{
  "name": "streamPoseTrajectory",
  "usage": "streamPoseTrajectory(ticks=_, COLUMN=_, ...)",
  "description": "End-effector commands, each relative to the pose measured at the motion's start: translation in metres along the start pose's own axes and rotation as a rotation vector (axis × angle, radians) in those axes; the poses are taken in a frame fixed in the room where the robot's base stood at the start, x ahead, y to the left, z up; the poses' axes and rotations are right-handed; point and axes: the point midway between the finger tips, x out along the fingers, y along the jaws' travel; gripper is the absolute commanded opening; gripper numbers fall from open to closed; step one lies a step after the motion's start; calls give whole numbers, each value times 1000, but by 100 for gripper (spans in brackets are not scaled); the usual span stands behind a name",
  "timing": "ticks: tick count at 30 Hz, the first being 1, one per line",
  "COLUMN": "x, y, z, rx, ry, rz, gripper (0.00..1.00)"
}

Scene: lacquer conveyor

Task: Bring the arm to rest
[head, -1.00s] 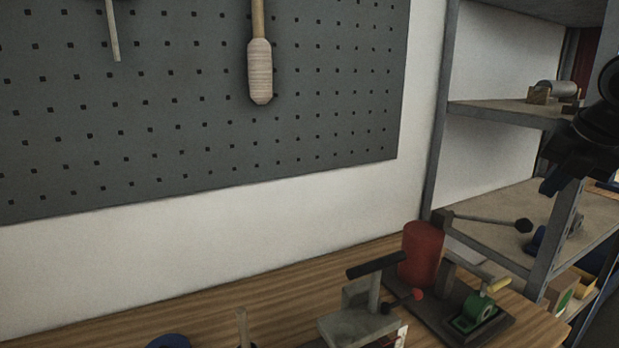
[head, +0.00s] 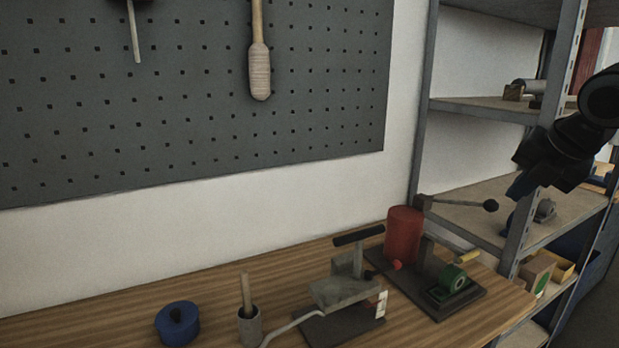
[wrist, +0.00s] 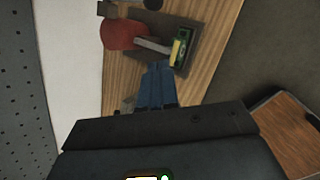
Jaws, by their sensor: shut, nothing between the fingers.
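My gripper (wrist: 157,84) shows in the wrist view as two blue fingers pressed together with nothing between them.
A metal shelf rack (head: 424,120) stands right. A pegboard (head: 190,95) hangs behind.

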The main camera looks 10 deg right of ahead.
Motion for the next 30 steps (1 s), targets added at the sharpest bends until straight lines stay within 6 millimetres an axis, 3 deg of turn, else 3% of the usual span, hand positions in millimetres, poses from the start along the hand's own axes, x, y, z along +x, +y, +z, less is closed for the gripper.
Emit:
streamPoseTrajectory(ticks=8, x=24, y=41, z=-41, rx=133, ry=49, rz=181, gripper=0)
streamPoseTrajectory(ticks=18, x=51, y=109, z=-130, rx=524, ry=201, rz=531, gripper=0)
streamPoseTrajectory(ticks=24, x=58, y=126, z=-182, rx=813, ry=309, rz=690, gripper=0)
streamPoseTrajectory(ticks=30, x=65, y=122, z=-232, rx=1112, ry=406, rz=795, gripper=0)
